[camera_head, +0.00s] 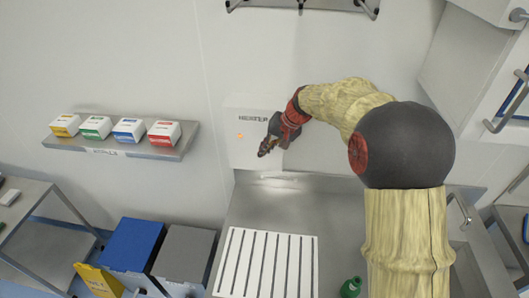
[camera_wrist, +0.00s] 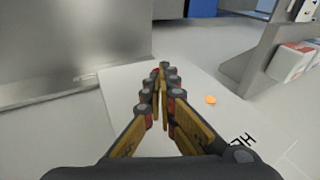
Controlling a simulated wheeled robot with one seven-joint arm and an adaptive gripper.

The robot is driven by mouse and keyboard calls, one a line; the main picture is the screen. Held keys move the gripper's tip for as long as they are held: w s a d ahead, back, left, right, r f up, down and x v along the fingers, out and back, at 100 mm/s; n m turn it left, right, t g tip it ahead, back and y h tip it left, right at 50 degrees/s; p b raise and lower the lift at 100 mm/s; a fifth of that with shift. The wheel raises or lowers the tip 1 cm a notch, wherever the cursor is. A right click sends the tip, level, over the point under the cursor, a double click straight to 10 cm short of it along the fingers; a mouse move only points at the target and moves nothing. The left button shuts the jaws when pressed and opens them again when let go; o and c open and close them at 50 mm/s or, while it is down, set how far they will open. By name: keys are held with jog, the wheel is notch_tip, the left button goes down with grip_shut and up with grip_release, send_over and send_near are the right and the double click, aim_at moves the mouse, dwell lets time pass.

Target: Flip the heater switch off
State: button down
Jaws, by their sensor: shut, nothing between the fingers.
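The heater (camera_head: 241,156) is a white wall panel marked "HEATER", with a small orange round light (camera_head: 240,136) on its left part. My gripper (camera_head: 264,152) is in front of the panel's right part, its fingers shut and empty. In the wrist view the shut fingers (camera_wrist: 163,72) lie over the white panel (camera_wrist: 118,90), with the orange light (camera_wrist: 210,99) to their right. The switch itself cannot be made out; my gripper may hide it. I cannot tell whether the fingertips touch the panel.
A metal counter (camera_head: 330,215) with a white slotted rack (camera_head: 268,262) lies below the panel. A green bottle (camera_head: 351,288) stands at the front. A wall shelf (camera_head: 125,146) with several coloured boxes is at left. Blue (camera_head: 131,245) and grey bins (camera_head: 185,253) stand lower left.

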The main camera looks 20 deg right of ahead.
jog(key=shift+s+f+b, duration=0.1)
jog(key=shift+f+b, duration=0.15)
jog(key=shift+b, duration=0.25)
jog(key=f+t+b, duration=0.1)
jog(key=b, duration=0.5)
jog(key=s+f+n+t+h+b, duration=0.1)
jog(key=t+b, duration=0.1)
jog(key=b, duration=0.4)
jog(key=t+b, duration=0.2)
jog(key=b, duration=0.3)
jog(key=shift+s+a+f+n+h+b, duration=0.25)
jog(key=shift+a+f+n+h+b, duration=0.05)
jog(key=shift+a+f+b, duration=0.1)
jog(key=shift+r, duration=0.1)
jog(key=shift+r+p, duration=0.4)
jog(key=shift+r, duration=0.25)
